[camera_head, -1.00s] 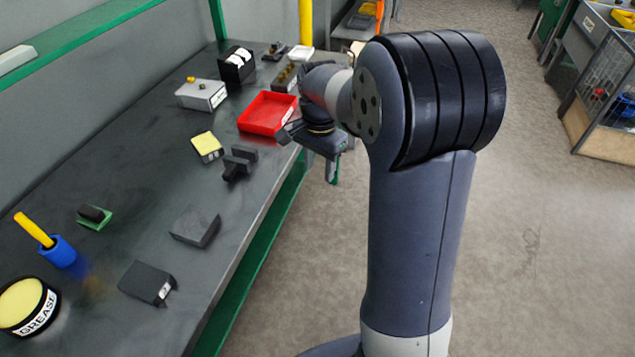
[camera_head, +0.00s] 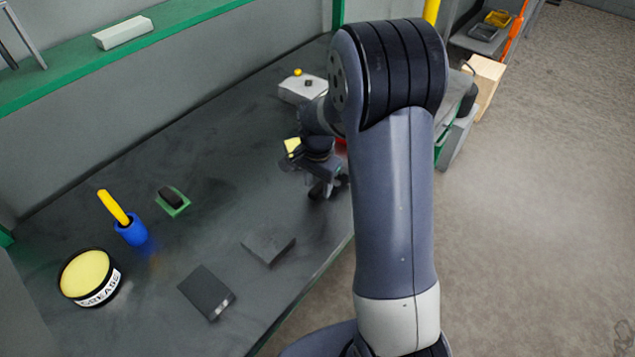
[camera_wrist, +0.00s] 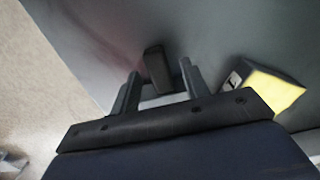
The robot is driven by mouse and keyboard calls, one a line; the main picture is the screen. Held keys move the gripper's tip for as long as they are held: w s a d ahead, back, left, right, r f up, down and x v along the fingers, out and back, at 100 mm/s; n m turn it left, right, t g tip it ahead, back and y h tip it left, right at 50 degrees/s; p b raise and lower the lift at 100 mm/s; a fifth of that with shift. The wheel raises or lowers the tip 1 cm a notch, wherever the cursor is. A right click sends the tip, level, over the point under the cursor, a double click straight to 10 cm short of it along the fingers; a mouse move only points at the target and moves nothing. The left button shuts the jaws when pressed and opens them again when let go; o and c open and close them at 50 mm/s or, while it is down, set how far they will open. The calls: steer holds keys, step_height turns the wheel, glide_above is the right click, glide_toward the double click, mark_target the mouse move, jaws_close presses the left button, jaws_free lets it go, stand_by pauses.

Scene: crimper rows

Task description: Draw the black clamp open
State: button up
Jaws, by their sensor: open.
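The black clamp shows in the wrist view as a dark upright block (camera_wrist: 157,70) standing between the two fingertips of my gripper (camera_wrist: 160,74). The gripper is open, with a finger on each side of the block; I cannot tell whether either touches it. The rest of the clamp is hidden behind the gripper's front. In the head view my gripper (camera_head: 325,183) is low over the bench, and its dark parts cannot be clearly told from the clamp there.
A yellow-topped block (camera_wrist: 275,92) lies close to the right of my gripper, and its yellow corner (camera_head: 292,146) shows in the head view. Two dark blocks, a green-based piece (camera_head: 173,201), a blue holder (camera_head: 132,231) and a grease tin (camera_head: 85,278) stand on the bench (camera_head: 200,240).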

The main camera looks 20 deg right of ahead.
steer(key=shift+f, duration=0.15)
steer(key=shift+c, duration=0.2)
jaws_close()
stand_by(0.4)
